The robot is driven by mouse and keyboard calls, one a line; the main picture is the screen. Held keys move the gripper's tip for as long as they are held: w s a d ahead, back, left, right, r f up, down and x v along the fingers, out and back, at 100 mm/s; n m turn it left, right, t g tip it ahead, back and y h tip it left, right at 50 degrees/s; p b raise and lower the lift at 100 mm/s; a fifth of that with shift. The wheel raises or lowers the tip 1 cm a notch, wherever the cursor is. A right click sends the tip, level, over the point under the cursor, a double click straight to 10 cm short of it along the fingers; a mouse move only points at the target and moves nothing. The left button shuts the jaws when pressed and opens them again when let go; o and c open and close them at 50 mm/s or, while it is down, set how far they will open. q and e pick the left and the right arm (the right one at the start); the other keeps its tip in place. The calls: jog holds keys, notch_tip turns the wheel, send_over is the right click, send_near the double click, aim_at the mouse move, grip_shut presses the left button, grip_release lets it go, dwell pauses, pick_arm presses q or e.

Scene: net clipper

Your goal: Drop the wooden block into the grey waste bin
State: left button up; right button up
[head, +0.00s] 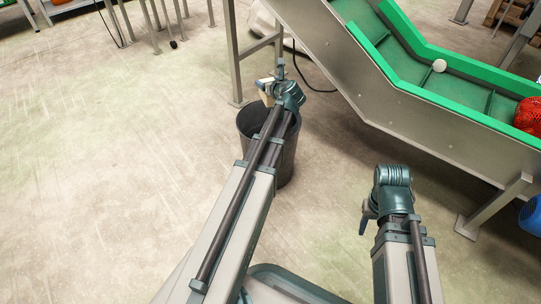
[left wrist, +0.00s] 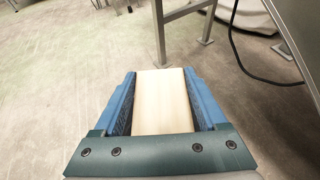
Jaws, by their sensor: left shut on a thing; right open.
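The wooden block (left wrist: 163,100) is pale and sits between the two blue fingers of my left gripper (left wrist: 163,95) in the left wrist view. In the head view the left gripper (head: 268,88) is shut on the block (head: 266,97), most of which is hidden. The grey waste bin (head: 284,165) is dark and stands on the floor under my left forearm. The gripper appears above the bin's far rim in the picture; whether it is directly over the opening I cannot tell. My right gripper (head: 367,218) is open and empty, low on the right.
A metal conveyor with green walls (head: 480,118) runs along the right, carrying a white ball (head: 439,65) and a red netted bundle (head: 528,116). Its legs (head: 495,207) stand on the floor near the bin. A black cable (head: 313,82) lies behind the bin. Floor at left is clear.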

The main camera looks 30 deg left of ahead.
aim_at(262, 98)
pick_arm(q)
jog(key=shift+s+a+f+n+g+y, duration=0.2)
jog(key=shift+s+a+f, duration=0.15)
jog(key=shift+a, duration=0.15)
jog(key=shift+s+a+f+n+g+y, duration=0.1)
jog(key=shift+s+a+f+n+y, duration=0.2)
jog(key=shift+a, duration=0.2)
notch_tip(262, 98, down, 6)
jog(key=b, duration=0.6)
jog(key=shift+b, duration=0.3)
pick_arm(e)
notch_tip(262, 98, down, 7)
jog(key=shift+f, duration=0.2)
pick_arm(q)
jog(key=shift+r, duration=0.1)
pick_arm(e)
jog(key=shift+r, duration=0.1)
pick_arm(q)
jog(key=o, duration=1.4)
jog(key=shift+o, duration=0.2)
jog(key=shift+s+d, duration=0.1)
